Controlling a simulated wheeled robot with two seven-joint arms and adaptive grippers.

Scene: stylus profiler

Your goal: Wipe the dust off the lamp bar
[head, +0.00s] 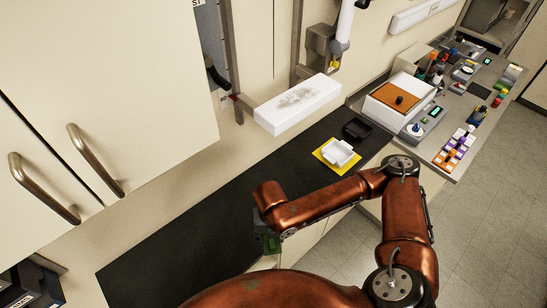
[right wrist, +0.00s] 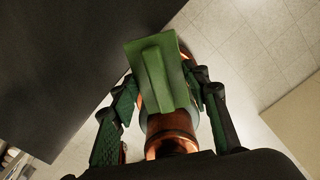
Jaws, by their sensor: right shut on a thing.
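The lamp bar (head: 275,121) is a white, box-shaped bar on the wall at the upper middle of the head view. A grey dust smear (head: 299,97) lies on its upper face. My right gripper (head: 265,232) is over the dark counter, below and apart from the bar. It is shut on a green wiping block (head: 271,243), partly hidden by the gripper. In the right wrist view the block (right wrist: 154,76) shows a flat face with a raised ridge, with finger links on both sides. My left gripper is not in view.
A white dish (head: 338,152) sits on a yellow mat (head: 324,157) on the black counter (head: 190,240), beside a small black tray (head: 357,129). A crowded grey bench (head: 440,150) stands at right. Cabinet doors with handles (head: 95,160) are at left.

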